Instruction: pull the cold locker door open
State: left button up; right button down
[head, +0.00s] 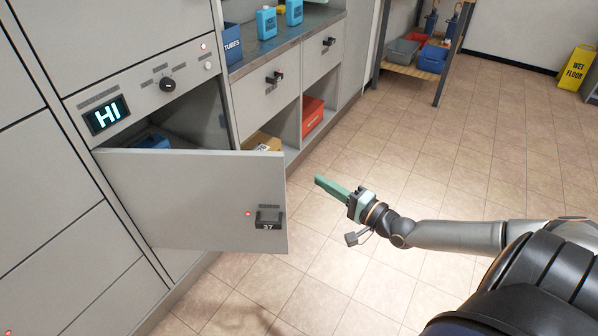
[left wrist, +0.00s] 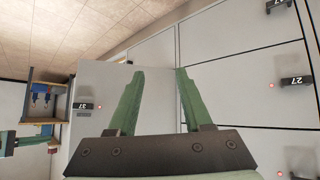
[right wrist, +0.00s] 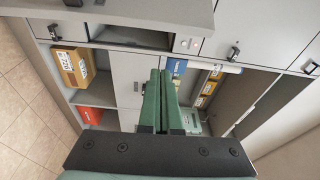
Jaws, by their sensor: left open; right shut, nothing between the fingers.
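A grey locker door (head: 200,200) marked 37 stands swung out from its compartment, below a panel (head: 107,115) reading HI. Its dark handle (head: 268,217) sits near the free edge, with a small red light beside it. A blue item (head: 152,140) shows partly inside the dark opening. The door also shows in the left wrist view (left wrist: 100,72). My left gripper (left wrist: 158,72) is open and empty there, in front of the door and locker fronts; the head view does not show it. My right gripper (head: 322,182) is shut and empty, right of the door's free edge, apart from it.
Right of the opening are a counter with blue bottles (head: 267,22), drawers with dark handles, and a cubby holding a red bin (head: 312,117). A cardboard box (right wrist: 73,66) sits on a shelf. A wet floor sign (head: 577,68) stands far right. The tiled floor is mostly clear.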

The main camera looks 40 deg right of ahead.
pick_arm(q)
jog(key=w+r+m+t+b, duration=0.1)
jog(key=w+r+t+b, duration=0.2)
jog(key=w+r+t, duration=0.6)
pick_arm(e)
jog(key=x, duration=1)
pick_arm(q)
jog(key=s+f+g+p, duration=0.2)
jog(key=s+f+g, duration=0.5)
jog(key=f+g, duration=0.1)
jog(key=shift+s+n, duration=0.25)
jog(key=shift+n, duration=0.15)
pick_arm(e)
jog(key=shift+s+a+f, duration=0.1)
jog(key=shift+s+a, duration=0.55)
jog(key=shift+s, duration=0.2)
jog(key=shift+s+a, duration=0.6)
jog(key=shift+s, duration=0.25)
pick_arm(q)
jog(key=shift+r, duration=0.1)
